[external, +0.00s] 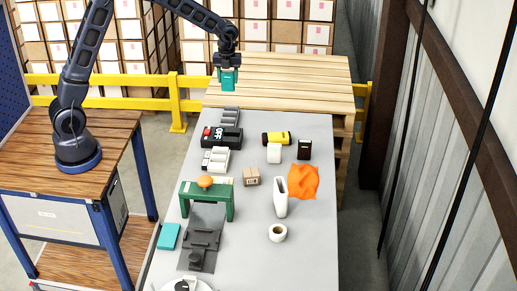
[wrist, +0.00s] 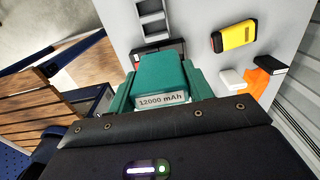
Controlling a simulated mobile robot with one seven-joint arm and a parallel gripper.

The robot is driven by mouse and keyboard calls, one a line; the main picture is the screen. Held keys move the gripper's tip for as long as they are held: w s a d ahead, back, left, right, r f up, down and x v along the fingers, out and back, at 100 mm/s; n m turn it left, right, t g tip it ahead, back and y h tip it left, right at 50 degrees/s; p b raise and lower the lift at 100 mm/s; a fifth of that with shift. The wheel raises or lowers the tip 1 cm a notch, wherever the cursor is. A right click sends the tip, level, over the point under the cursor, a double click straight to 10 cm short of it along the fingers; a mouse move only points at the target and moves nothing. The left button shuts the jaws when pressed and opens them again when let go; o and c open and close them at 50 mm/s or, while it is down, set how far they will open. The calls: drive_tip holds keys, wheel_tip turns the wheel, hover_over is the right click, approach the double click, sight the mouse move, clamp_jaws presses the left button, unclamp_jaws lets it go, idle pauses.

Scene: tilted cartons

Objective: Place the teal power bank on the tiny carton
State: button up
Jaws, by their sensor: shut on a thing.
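The teal power bank (wrist: 158,75), with a "12000 mAh" label, is between the fingers of my gripper (wrist: 160,92) in the wrist view. In the external view my gripper (external: 228,68) is shut on the power bank (external: 229,82), high over the far end of the grey table. The tiny carton (external: 251,177), a small brown box, stands near the middle of the table, well apart from my gripper and nearer the camera. I cannot make out the carton in the wrist view.
A green stand (external: 229,207) with an orange-brown round thing (external: 205,182) on it is left of the carton. A white upright holder (external: 281,198) and an orange cloth (external: 303,183) are to its right. A black OFF box (external: 229,138) and yellow flashlight (external: 275,138) lie farther back.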

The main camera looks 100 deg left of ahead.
drive_tip(key=w+d+r, duration=0.1)
drive_tip(key=w+d, duration=0.4)
drive_tip(key=d, duration=0.4)
drive_tip(key=w+d+r, duration=0.2)
drive_tip(key=w+d, duration=0.3)
drive_tip(key=d, duration=0.4)
hover_over(251, 172)
wheel_tip(251, 172, down, 19)
drive_tip(key=shift+r, duration=0.2)
drive_tip(key=shift+f, duration=0.1)
drive_tip(key=o, duration=1.1)
